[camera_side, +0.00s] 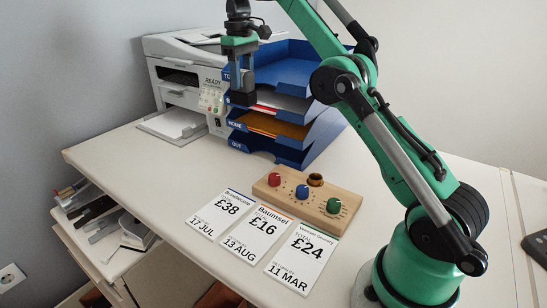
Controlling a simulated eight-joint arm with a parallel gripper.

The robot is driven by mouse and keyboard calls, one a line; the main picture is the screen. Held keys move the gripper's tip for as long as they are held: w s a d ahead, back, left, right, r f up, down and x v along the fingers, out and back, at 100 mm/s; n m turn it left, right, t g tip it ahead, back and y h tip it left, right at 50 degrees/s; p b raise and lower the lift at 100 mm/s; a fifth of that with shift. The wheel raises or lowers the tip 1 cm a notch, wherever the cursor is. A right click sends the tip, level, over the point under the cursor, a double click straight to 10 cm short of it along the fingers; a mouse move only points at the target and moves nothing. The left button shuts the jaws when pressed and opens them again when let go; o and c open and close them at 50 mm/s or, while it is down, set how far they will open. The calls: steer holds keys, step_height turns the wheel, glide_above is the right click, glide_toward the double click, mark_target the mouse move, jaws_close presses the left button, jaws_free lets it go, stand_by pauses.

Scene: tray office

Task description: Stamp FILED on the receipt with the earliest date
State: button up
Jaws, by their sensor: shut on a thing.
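Three receipts lie side by side on the desk: £38 dated 17 JUL (219,214), £16 dated 13 AUG (256,234) and £24 dated 11 MAR (302,258). A wooden stand (262,191) behind them carries red (275,179), blue (303,192) and green (333,206) knobs. A dark brown round part (315,180) is at its back; I cannot tell if it is a hole or a knob. My gripper (243,92) is raised in front of the letter trays, far above the receipts. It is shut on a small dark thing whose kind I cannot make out.
Blue stacked letter trays (283,151) with papers stand behind my gripper. A printer (190,80) showing READY stands to their left. A shelf with dark and grey items (95,217) is below the desk's left edge. The desk left of the receipts (150,170) is clear.

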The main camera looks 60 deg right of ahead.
steer(key=c, duration=0.4)
steer(key=shift+a+r, duration=0.25)
steer(key=shift+a, duration=0.15)
steer(key=s+a+f, duration=0.2)
steer(key=s+a, duration=0.4)
steer(key=s, duration=0.2)
steer(key=s+a+f, duration=0.3)
steer(key=s+a, duration=0.4)
steer(key=s, duration=0.1)
steer(key=shift+s+a+f, duration=0.25)
steer(key=shift+s+f, duration=1)
steer(key=shift+f, duration=1.05)
steer(key=shift+s+a+f, duration=0.3)
steer(key=shift+s+f, duration=1)
steer(key=shift+f, duration=0.95)
steer(key=shift+s+a+f, duration=0.25)
steer(key=shift+s+f, duration=1)
steer(key=shift+f, duration=1.05)
